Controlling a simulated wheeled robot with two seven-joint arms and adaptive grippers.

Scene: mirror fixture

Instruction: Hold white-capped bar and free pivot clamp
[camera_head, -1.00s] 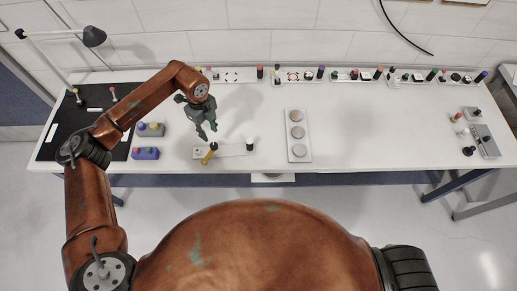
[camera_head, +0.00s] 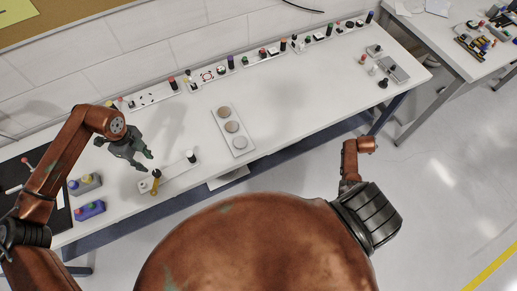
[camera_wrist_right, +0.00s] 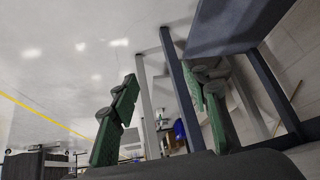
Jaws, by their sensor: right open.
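A small white plate (camera_head: 176,178) lies near the front edge of the table. A dark upright piece with a white top (camera_head: 192,156) stands at its right end, probably the white-capped bar. A yellow and black piece (camera_head: 156,182) stands at its left end; I cannot tell if it is the pivot clamp. My left gripper (camera_head: 147,162) is open and empty, above and just behind the yellow piece, apart from it. My right gripper (camera_wrist_right: 165,85) is open and empty in the right wrist view, beside the table legs. The head view does not show its fingers.
A pale tray with round discs (camera_head: 241,149) lies right of the plate. Grey (camera_head: 85,184) and purple (camera_head: 90,210) blocks with coloured knobs stand at left. Small fixtures line the back edge. A grey block (camera_head: 393,70) is at the right end. The middle right of the table is clear.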

